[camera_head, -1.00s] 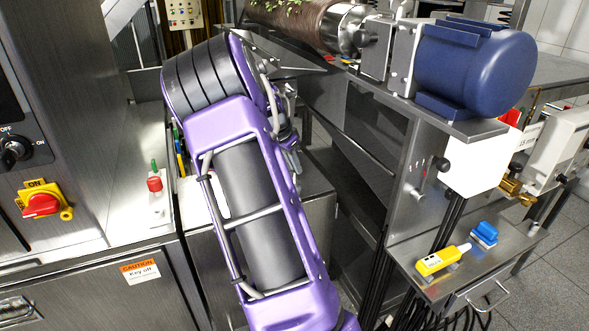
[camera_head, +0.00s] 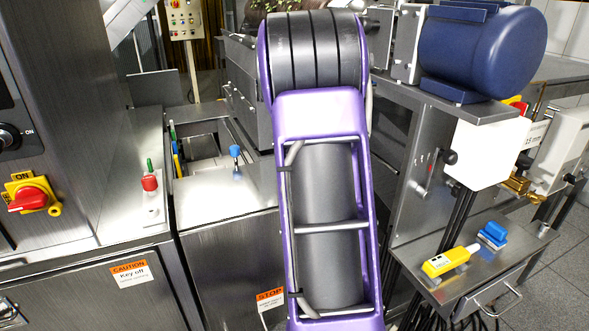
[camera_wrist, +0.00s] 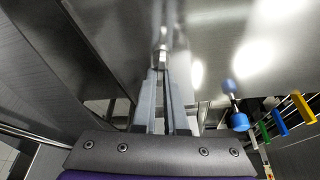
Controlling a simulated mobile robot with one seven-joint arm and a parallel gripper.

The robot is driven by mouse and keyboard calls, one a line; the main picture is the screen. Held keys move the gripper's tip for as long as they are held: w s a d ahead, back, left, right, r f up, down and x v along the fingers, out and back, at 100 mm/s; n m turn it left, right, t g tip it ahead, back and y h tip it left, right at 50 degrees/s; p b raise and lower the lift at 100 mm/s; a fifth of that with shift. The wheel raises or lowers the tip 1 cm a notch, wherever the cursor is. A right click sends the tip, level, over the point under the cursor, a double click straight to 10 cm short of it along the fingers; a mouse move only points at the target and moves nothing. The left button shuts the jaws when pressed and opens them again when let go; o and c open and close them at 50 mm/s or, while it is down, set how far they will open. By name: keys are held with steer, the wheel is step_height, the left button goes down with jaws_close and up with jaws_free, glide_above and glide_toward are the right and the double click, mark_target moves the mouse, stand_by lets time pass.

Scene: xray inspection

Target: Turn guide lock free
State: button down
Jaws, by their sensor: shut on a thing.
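In the wrist view my gripper (camera_wrist: 161,74) has its two fingers close together at a small bright metal piece (camera_wrist: 162,52), which stands against a shiny steel surface. The fingers are shut on this piece; its far end is blurred. I cannot tell for certain whether it is the guide lock. A blue-knobbed metal lever (camera_wrist: 234,105) is to the right of the fingers, apart from them. A blue knob (camera_head: 236,152) also stands on the steel cabinet top in the head view. My gripper is hidden behind my purple arm in the head view.
Coloured handles, green, blue and yellow (camera_wrist: 303,106), are at the right of the wrist view. In the head view, a red-and-green control (camera_head: 149,182) and a red rotary switch (camera_head: 34,197) are at left. A blue motor (camera_head: 480,52) and small shelf (camera_head: 480,285) are at right.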

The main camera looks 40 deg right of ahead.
steer(key=shift+n+y+b, duration=0.45)
steer(key=shift+n+y, duration=0.05)
steer(key=shift+n, duration=1)
steer(key=c, duration=1)
jaws_free()
steer(key=shift+o, duration=0.2)
steer(key=p+v, duration=0.2)
steer(key=v, duration=1.5)
steer(key=shift+s, duration=0.4)
steer(key=shift+w+r, duration=0.1)
